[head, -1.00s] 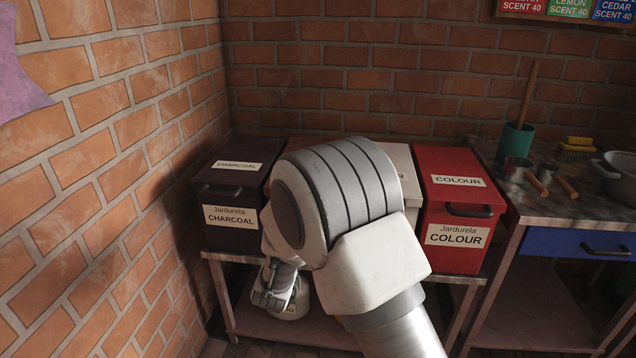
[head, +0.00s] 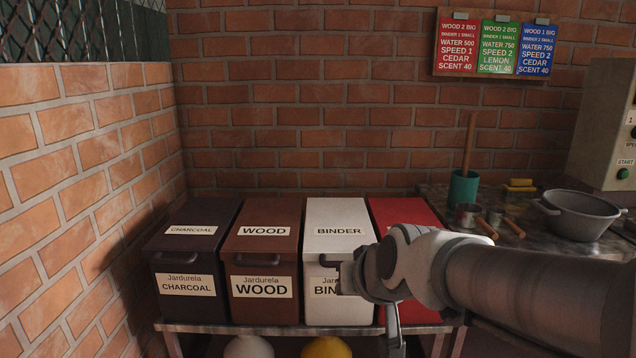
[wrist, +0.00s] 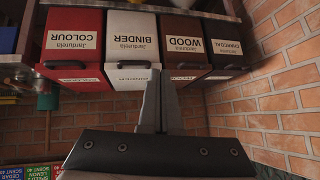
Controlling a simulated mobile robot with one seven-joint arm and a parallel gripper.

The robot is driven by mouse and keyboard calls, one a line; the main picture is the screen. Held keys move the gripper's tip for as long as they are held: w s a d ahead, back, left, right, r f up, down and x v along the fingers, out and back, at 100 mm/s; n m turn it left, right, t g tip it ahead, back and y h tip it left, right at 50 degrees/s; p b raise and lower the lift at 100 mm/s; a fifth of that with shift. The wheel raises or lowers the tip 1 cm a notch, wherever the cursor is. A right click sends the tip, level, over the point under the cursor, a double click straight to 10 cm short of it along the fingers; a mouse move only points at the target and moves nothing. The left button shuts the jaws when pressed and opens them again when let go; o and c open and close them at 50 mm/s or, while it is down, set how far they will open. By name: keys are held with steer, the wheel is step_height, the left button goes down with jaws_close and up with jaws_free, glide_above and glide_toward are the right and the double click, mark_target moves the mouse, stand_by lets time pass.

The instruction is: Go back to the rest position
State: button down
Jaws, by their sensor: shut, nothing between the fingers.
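My gripper (head: 394,330) hangs in front of the white binder bin and the red colour bin in the head view, with my arm reaching in from the right. In the wrist view its two fingers (wrist: 160,85) are together and hold nothing. That view is upside down, and the fingers overlap the gap between the binder bin (wrist: 130,40) and the wood bin (wrist: 183,28). No object is in the gripper.
A charcoal bin (head: 190,252), wood bin (head: 265,262), binder bin (head: 325,215) and red colour bin (head: 400,208) stand in a row on a shelf. A worktop with a grey pot (head: 580,215) is at right. A brick wall (head: 70,190) closes the left.

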steer(key=s+d+m+g+h+p, duration=0.1)
steer(key=s+d+g, duration=0.1)
steer(key=s+d, duration=0.45)
steer(key=s+d+g+h+p, duration=0.1)
steer(key=s+d+h, duration=0.15)
steer(key=s, duration=0.75)
step_height(320, 180, up, 20)
steer(key=p, duration=1.9)
steer(key=shift+w+d+y+p, duration=0.15)
steer(key=shift+d+y+p, duration=0.1)
steer(key=shift+y+p, duration=0.2)
steer(key=shift+d, duration=0.1)
